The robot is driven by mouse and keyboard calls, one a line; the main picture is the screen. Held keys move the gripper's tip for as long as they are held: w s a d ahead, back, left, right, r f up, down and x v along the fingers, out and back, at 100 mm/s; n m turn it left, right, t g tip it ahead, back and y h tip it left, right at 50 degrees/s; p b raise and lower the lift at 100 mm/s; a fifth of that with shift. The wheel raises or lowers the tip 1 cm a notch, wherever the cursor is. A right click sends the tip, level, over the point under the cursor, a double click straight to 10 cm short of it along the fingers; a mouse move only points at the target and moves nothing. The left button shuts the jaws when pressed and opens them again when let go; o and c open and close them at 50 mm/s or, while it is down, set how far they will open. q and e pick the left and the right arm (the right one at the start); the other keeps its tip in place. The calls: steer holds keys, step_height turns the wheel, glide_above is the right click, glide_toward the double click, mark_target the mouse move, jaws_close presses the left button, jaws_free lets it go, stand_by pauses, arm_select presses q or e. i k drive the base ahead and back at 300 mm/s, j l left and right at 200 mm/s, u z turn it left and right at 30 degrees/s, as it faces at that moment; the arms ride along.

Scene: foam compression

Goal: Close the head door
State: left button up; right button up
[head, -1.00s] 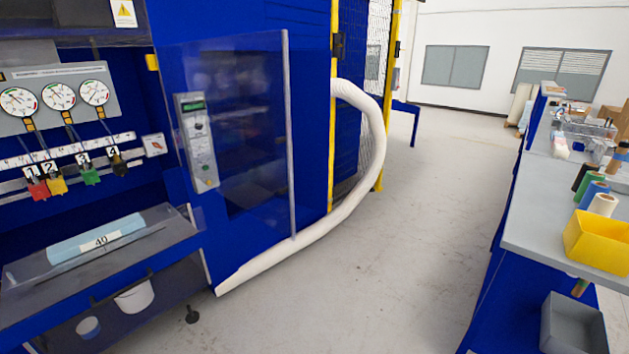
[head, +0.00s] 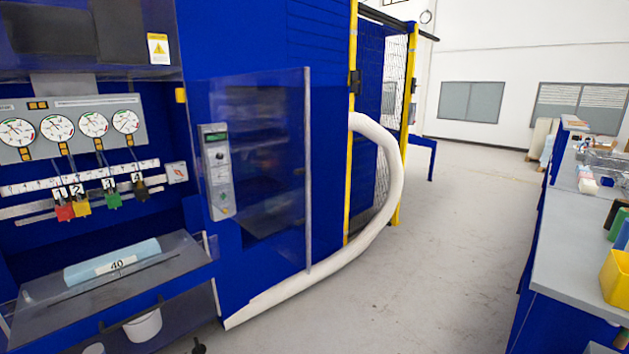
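A transparent door panel (head: 265,170) with a pale vertical edge stands out from the front of the blue machine (head: 300,50). It looks swung open, and the blue body and dark shapes show through it. A grey control box (head: 217,172) with a small green display sits at the panel's left side. I cannot tell for certain whether this panel is the head door. Neither of my grippers shows in the head view.
A thick white hose (head: 385,205) curves along the floor beside the machine. A blue block marked 40 (head: 112,262) lies on a grey shelf below several gauges (head: 93,124). A workbench (head: 580,250) with a yellow bin (head: 617,280) stands right. The floor between is clear.

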mark_target(305, 170)
steer(key=i+l+u, duration=0.55)
steer(key=l+u, duration=0.15)
steer(key=i+l+u, duration=0.2)
steer(key=l+u, duration=0.15)
steer(key=l, duration=0.15)
steer(key=i+l+u, duration=0.1)
steer(key=l+u, duration=0.3)
steer(key=l, duration=0.15)
steer(key=l+u, duration=0.35)
steer(key=l, duration=0.15)
steer(key=l+u, duration=0.35)
steer(key=l, duration=0.25)
